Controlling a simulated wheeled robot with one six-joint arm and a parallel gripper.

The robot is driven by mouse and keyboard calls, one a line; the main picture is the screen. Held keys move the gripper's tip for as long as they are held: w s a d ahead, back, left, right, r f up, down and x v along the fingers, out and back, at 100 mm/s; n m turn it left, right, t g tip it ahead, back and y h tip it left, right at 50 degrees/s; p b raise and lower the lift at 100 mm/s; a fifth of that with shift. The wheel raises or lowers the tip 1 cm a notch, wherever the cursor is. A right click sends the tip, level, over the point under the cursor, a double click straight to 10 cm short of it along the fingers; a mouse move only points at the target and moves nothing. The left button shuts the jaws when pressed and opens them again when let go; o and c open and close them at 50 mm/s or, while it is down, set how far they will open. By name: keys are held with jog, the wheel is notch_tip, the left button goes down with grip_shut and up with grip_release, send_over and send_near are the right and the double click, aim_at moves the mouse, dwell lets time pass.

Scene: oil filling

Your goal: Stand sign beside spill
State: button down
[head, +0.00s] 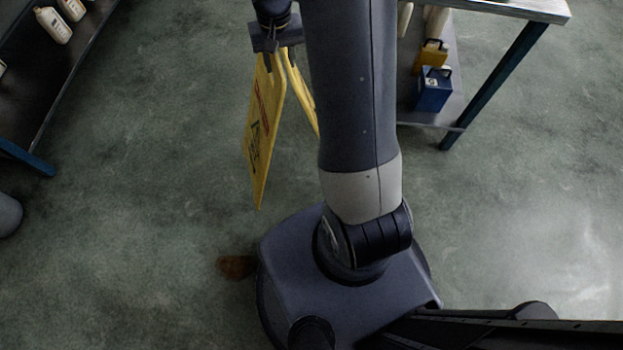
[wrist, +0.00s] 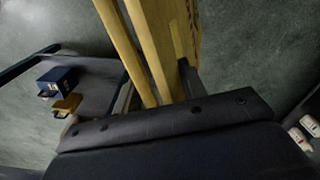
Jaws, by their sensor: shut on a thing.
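The yellow folding floor sign (head: 264,125) hangs from my gripper (head: 274,52) in the head view, its two panels slightly spread and its lower edge pointing down. My gripper is shut on the sign's top. In the wrist view the sign's yellow panels (wrist: 160,45) run up from between the jaws (wrist: 165,92). A small brown spill (head: 237,267) lies on the floor at the left edge of my base, below and left of the sign in the head view. My base may hide part of the spill.
A workbench (head: 500,8) with a lower shelf stands at upper right, holding a blue can (head: 434,90) and a yellow can (head: 430,55). A dark shelf (head: 40,90) with white bottles (head: 53,25) is at upper left. A grey round object (head: 8,213) sits at the left edge. The floor between is clear.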

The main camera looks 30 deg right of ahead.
jog(key=s+d+f+m+b, duration=0.2)
jog(key=d+f+m+b, duration=0.4)
jog(key=d, duration=0.3)
jog(key=shift+n, duration=0.7)
notch_tip(320, 180, down, 11)
jog(key=b, duration=0.3)
jog(key=shift+a+r, duration=0.1)
jog(key=shift+r, duration=0.05)
jog(key=c, duration=0.9)
grip_release()
jog(key=shift+f, duration=0.2)
jog(key=shift+o, duration=0.2)
jog(key=shift+r, duration=0.1)
notch_tip(320, 180, up, 12)
jog(key=p, duration=0.3)
